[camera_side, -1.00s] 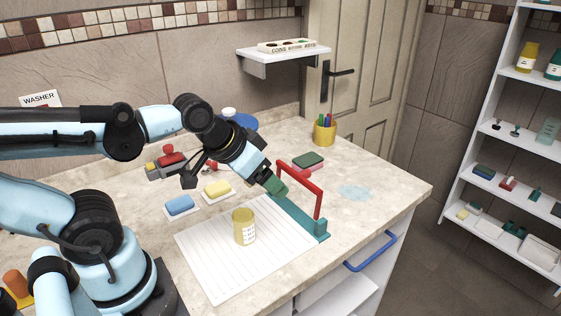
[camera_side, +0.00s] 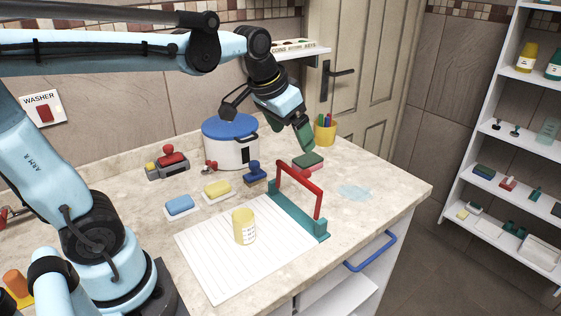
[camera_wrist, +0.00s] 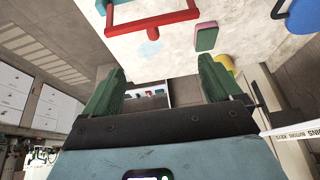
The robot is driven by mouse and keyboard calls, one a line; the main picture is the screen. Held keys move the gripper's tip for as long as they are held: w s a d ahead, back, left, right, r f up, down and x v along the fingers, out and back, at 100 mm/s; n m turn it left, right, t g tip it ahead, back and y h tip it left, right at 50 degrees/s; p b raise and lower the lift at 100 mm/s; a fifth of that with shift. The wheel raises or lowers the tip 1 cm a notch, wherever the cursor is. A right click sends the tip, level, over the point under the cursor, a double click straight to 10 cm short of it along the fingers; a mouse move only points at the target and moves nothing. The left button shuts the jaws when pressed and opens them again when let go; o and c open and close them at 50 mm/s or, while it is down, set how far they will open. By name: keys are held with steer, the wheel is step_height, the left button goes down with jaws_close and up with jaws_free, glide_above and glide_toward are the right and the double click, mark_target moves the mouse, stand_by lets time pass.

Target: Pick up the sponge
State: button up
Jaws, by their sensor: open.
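Three sponge-like blocks are on the counter. A dark green block (camera_side: 308,160) lies toward the back right; it also shows in the wrist view (camera_wrist: 206,38) with a pinkish edge. A blue block (camera_side: 180,205) and a yellow block (camera_side: 217,189) each lie on a small white dish at the left. I cannot tell which is the task's sponge. My gripper (camera_side: 303,138) has green fingers and appears just above the green block in the side view. In the wrist view my gripper (camera_wrist: 160,88) is open with nothing between its fingers.
A red-handled teal frame (camera_side: 303,192) stands in front of the green block. A blue-lidded pot (camera_side: 232,150) stands left of my gripper and a yellow pen cup (camera_side: 325,132) behind it. A yellow jar (camera_side: 243,227) stands on lined paper (camera_side: 215,265).

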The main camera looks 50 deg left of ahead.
steer(key=w+a+r+g, duration=0.1)
steer(key=w+a, duration=0.2)
steer(key=w, duration=0.3)
steer(key=g, duration=0.4)
glide_above(304, 160)
steer(key=f, duration=1.5)
steer(key=shift+w+d+f, duration=0.25)
steer(key=shift+w+d, duration=0.05)
steer(key=shift+s+a+f, duration=0.15)
steer(key=shift+f, duration=1.2)
steer(key=shift+s+a+f, duration=0.1)
steer(key=shift+f, duration=1.2)
steer(key=shift+c, duration=0.3)
steer(key=c, duration=1.1)
